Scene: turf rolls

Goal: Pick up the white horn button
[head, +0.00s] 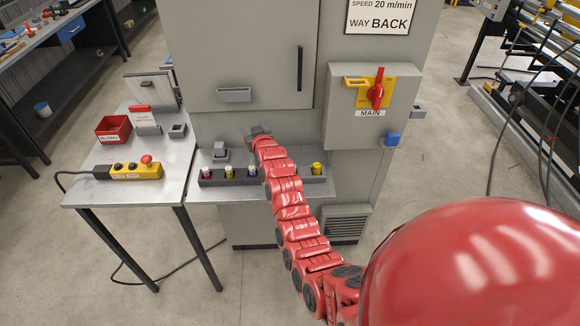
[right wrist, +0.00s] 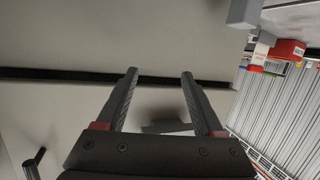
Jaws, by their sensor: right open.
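A dark rack (head: 290,178) on the metal shelf in front of the grey cabinet holds several small button pieces. A pale piece (head: 229,171) and another pale piece with a bluish part (head: 252,170) stand left of my arm. I cannot tell which is the white horn button. A yellow-topped piece (head: 316,168) stands at the right end. My right arm hides the rack's middle. My right gripper (head: 258,130) is above and behind the rack, near the cabinet front. In the right wrist view it is open (right wrist: 159,75), with nothing between its fingers. My left gripper is not in view.
A side table (head: 110,190) at left bears a yellow control box (head: 136,171) with a red knob and a red bin (head: 113,129). A grey switch box (head: 372,105) with a red handle is mounted on the cabinet (head: 265,50). A grey block (head: 220,155) stands behind the rack.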

